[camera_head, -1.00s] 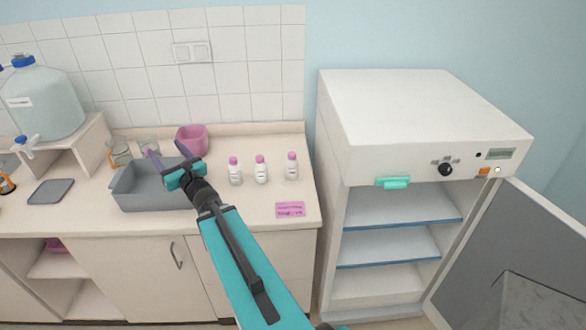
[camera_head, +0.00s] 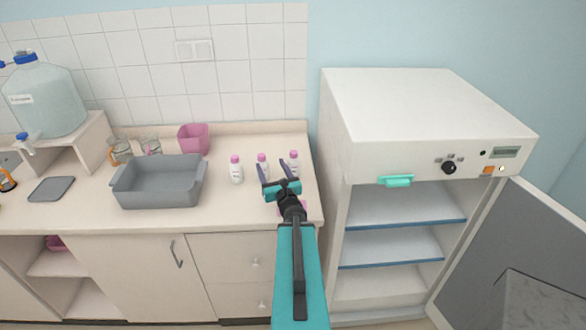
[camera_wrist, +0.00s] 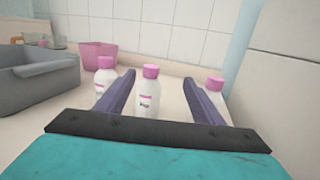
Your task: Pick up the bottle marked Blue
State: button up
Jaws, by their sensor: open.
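Three white bottles with pink caps stand upright in a row on the counter: a left bottle (camera_head: 236,170), a middle bottle (camera_head: 262,161) and a right bottle (camera_head: 294,158). Their labels are too small to read, so I cannot tell which is marked Blue. My gripper (camera_head: 273,170) is open and empty in front of the middle and right bottles. In the wrist view the middle bottle (camera_wrist: 149,95) shows between the two fingers, farther out. The left bottle (camera_wrist: 105,74) is beyond the left finger, and the right bottle (camera_wrist: 213,90) is partly hidden by the right finger.
A grey tray (camera_head: 160,195) stands left of the bottles, with a pink container (camera_head: 194,139) and glass beakers (camera_head: 120,150) behind it. A pink card is mostly hidden under my arm. A white oven (camera_head: 425,125) with its door open stands at the right.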

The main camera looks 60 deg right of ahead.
jog(key=m+g+h, duration=0.1)
jog(key=g, duration=0.1)
send_near(296, 167)
jog(key=x, duration=0.2)
jog(key=shift+w+d, duration=0.1)
jog(key=shift+w, duration=0.15)
jog(key=shift+w+d+f+b, duration=0.2)
jog(key=shift+w+b, duration=0.05)
jog(key=shift+b, duration=0.75)
jog(key=shift+w+d+b, duration=0.15)
jog(key=shift+w+b, duration=0.05)
jog(key=shift+b, duration=0.4)
jog(key=shift+w, duration=0.1)
jog(key=b+x, duration=0.1)
jog(key=b, duration=0.4)
jog(key=shift+w+d, duration=0.25)
jog(key=shift+d, duration=0.1)
jog(key=b+x, duration=0.1)
jog(key=b, duration=0.2)
jog(key=shift+w+d+b, duration=0.2)
jog(key=shift+b, duration=0.1)
jog(key=b, duration=0.2)
jog(key=shift+w+d+b, duration=0.35)
jog(key=shift+d+b, duration=0.05)
